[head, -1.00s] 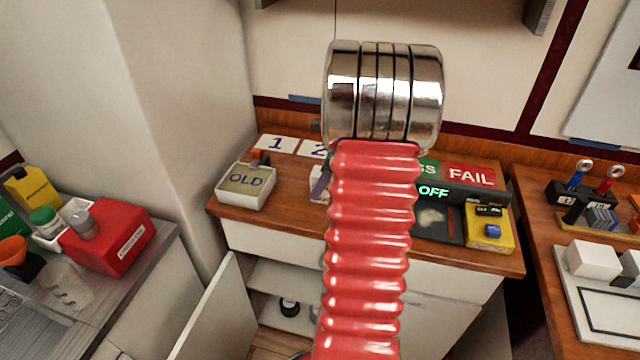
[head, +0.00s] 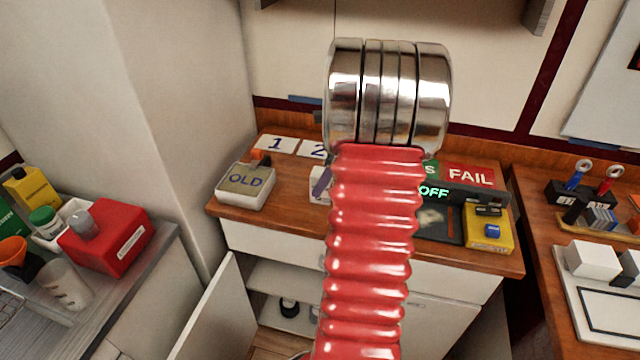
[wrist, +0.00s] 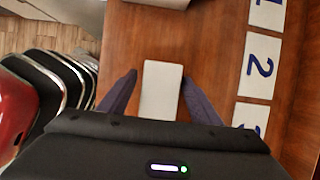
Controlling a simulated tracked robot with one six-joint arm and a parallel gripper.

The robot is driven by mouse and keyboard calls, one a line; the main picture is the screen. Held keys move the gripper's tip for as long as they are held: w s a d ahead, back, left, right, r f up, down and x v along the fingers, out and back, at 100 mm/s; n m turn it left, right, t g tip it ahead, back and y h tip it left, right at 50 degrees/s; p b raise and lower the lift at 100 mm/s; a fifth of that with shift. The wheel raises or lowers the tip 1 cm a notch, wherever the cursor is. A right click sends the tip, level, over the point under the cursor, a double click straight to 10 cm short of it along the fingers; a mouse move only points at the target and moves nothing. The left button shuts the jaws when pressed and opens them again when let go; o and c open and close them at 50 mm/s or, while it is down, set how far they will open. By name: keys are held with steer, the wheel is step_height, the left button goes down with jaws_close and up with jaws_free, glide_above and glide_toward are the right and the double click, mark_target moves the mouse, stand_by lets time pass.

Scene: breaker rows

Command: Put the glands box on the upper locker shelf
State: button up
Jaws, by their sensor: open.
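A small white box (wrist: 162,88), which I take to be the glands box though no label is readable, sits on the wooden counter. In the wrist view it is between the two dark fingers of my open gripper (wrist: 160,78), with a gap on each side. In the head view only a sliver of the box (head: 316,197) shows beside my arm, with one purple finger in front of it. The white locker under the counter has its door (head: 216,312) swung open. Its upper shelf (head: 283,277) is partly visible and looks bare; my arm hides the rest.
The white OLD tray (head: 245,186) stands at the counter's left end. Number cards lie behind, including card 2 (wrist: 259,67). Dark round items (head: 289,307) sit lower in the locker.

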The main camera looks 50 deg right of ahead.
steer(key=v, duration=0.9)
steer(key=shift+s+r, duration=0.1)
steer(key=shift+r, duration=0.15)
steer(key=w+a+r+n+h, duration=0.1)
steer(key=w+a+r+n, duration=0.15)
steer(key=a+n, duration=0.7)
steer(key=w+a+r+n, duration=0.2)
steer(key=a+r+n, duration=0.15)
steer(key=a, duration=1.05)
steer(key=s+a+f+n, duration=0.1)
steer(key=s+a+n, duration=0.3)
steer(key=a+n, duration=0.5)
steer(key=s+a+f+n+t, duration=0.1)
steer(key=s+a+n, duration=0.4)
steer(key=a+n, duration=0.4)
steer(key=shift+s+a+h, duration=0.25)
steer(key=shift+a+h, duration=0.15)
steer(key=shift+a, duration=0.45)
steer(key=shift+o, duration=0.5)
steer(key=shift+f, duration=0.1)
